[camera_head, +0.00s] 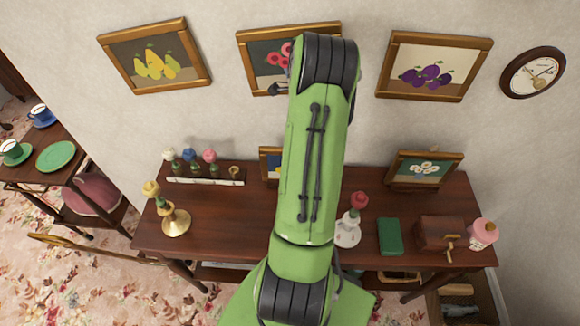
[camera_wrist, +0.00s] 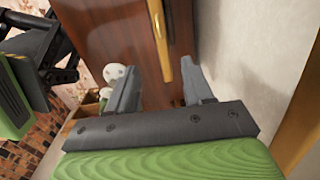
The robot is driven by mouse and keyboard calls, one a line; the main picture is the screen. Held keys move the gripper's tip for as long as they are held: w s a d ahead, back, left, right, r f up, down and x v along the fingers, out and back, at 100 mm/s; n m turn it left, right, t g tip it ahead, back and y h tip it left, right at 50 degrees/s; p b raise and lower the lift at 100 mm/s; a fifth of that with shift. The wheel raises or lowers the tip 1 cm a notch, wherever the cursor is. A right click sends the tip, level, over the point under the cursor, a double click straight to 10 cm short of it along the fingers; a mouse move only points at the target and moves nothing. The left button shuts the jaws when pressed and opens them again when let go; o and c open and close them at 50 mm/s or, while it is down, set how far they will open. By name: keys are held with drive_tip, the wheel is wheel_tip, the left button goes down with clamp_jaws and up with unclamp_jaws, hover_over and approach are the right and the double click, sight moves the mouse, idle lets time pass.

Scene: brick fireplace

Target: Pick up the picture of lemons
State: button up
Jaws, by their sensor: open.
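No picture can be clearly read as lemons. A small framed picture (camera_head: 270,163) stands on the table, mostly hidden behind my arm; only its gold frame and a blue and yellow part show. A framed picture of pale flowers on green (camera_head: 426,169) stands at the table's right. A picture of yellow, pear-like fruit (camera_head: 155,56) hangs at the upper left. My gripper (camera_wrist: 160,70) is open and empty in the wrist view; in the head view my arm hides it. A thin gold frame edge (camera_wrist: 160,40) shows between the fingers; whether they touch it, I cannot tell.
The dark table (camera_head: 215,210) holds a brass candlestick (camera_head: 174,218), a green book (camera_head: 390,237), a wooden box (camera_head: 440,232) and a pink-topped jar (camera_head: 483,233).

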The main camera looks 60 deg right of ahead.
drive_tip(key=f, duration=0.7)
drive_tip(key=f+p, duration=0.1)
drive_tip(key=f, duration=0.3)
drive_tip(key=shift+d, duration=0.3)
clamp_jaws()
